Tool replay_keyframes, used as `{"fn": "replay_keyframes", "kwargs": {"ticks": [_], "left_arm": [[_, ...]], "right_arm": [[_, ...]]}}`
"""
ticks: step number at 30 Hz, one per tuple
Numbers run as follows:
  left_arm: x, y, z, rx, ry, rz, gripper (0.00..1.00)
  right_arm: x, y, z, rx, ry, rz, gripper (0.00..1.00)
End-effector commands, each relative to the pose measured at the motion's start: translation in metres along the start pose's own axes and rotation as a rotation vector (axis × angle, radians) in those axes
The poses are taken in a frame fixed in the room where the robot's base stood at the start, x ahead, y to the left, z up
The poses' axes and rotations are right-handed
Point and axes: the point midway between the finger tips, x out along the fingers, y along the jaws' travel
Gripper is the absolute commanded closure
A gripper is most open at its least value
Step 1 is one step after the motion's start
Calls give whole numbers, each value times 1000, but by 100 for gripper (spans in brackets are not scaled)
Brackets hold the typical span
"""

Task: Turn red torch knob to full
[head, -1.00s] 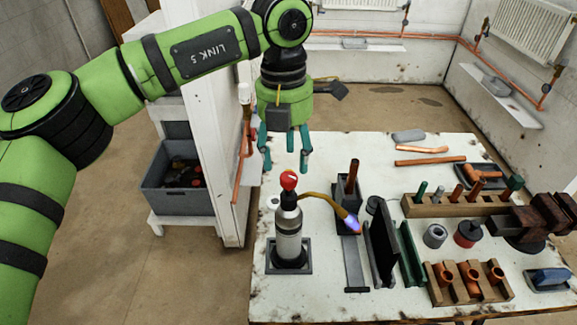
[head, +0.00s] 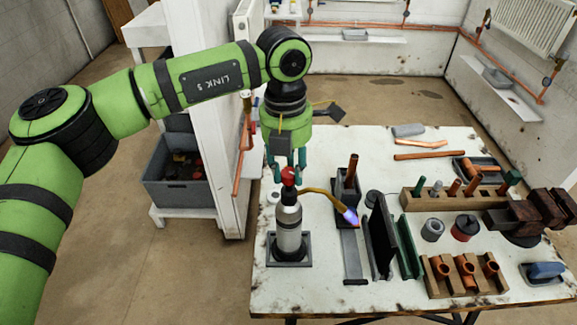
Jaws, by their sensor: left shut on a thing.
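The torch (head: 288,226) is a grey cylinder standing upright in a dark square base on the white table. Its red knob (head: 288,176) sits on top. A brass neck runs right from it to a nozzle with a bluish flame (head: 350,215). My left gripper (head: 287,174) points down over the torch, its teal fingers around the red knob and shut on it. The fingers partly cover the knob, so its turn position cannot be read. My right gripper is not in view.
Right of the torch stand a block with a copper pipe (head: 346,184), dark upright plates (head: 380,240), wooden racks with pipe pieces (head: 462,272) and a vise (head: 525,215). A grey crate (head: 185,190) and white post are left of the table (head: 330,290).

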Motion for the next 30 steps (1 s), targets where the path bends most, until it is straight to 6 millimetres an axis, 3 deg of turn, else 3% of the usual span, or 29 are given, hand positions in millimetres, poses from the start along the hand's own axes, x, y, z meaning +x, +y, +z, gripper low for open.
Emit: {"fn": "replay_keyframes", "kwargs": {"ticks": [11, 30], "left_arm": [[4, 0, 0, -117, -5, 0, 100], [5, 0, 0, -695, -31, 0, 100]], "right_arm": [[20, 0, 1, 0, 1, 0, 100], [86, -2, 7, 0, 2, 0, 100]]}}
